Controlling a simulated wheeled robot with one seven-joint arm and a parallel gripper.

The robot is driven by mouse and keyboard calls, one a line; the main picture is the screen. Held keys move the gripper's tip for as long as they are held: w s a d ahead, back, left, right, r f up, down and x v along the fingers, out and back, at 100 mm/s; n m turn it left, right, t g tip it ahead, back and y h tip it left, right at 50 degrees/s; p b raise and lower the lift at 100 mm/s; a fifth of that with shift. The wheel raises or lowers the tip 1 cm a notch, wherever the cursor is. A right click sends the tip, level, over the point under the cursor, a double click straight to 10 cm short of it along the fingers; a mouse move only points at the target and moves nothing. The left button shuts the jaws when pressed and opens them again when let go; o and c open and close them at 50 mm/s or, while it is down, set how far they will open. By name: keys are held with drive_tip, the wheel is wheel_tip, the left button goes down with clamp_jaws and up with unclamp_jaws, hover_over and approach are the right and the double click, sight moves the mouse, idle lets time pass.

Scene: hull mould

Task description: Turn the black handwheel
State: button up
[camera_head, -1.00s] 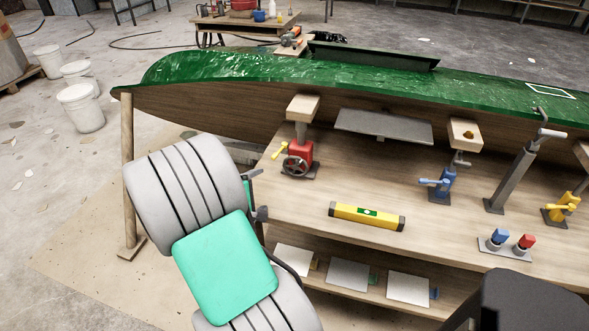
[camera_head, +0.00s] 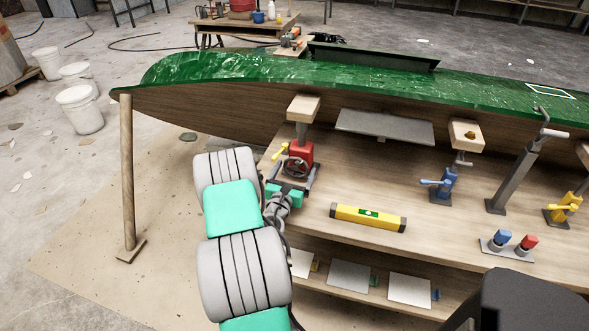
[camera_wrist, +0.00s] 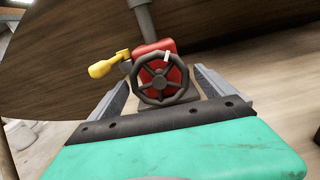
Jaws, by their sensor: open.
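The black handwheel (camera_head: 294,168) sits on the front of a red jack (camera_head: 302,153) on the wooden bench, under the hull. In the wrist view the spoked handwheel (camera_wrist: 160,80) faces me, with the red jack body (camera_wrist: 150,50) behind it and a white mark at its upper right rim. A yellow handle (camera_wrist: 108,66) sticks out to its left. My gripper (camera_head: 290,178) is open in front of the handwheel. In the wrist view my gripper's jaws (camera_wrist: 162,92) stand to the left and right of the wheel. I cannot tell whether they touch it.
The green-topped hull (camera_head: 220,68) overhangs the bench. A wooden block (camera_head: 304,107) tops the jack. A yellow level (camera_head: 367,217) lies to the right, with blue (camera_head: 442,185) and yellow (camera_head: 562,207) jacks beyond. A wooden post (camera_head: 127,175) stands at left.

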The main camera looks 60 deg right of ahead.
drive_tip(key=shift+d, duration=0.2)
drive_tip(key=c, duration=1.1)
drive_tip(key=shift+c, duration=0.2)
drive_tip(key=shift+m, duration=0.4)
drive_tip(key=shift+f+m+b, duration=0.1)
drive_tip(key=shift+m+b, duration=1)
drive_tip(key=shift+m, duration=1.3)
drive_tip(key=o, duration=1.1)
drive_tip(key=shift+o, duration=0.2)
drive_tip(key=shift+a, duration=0.1)
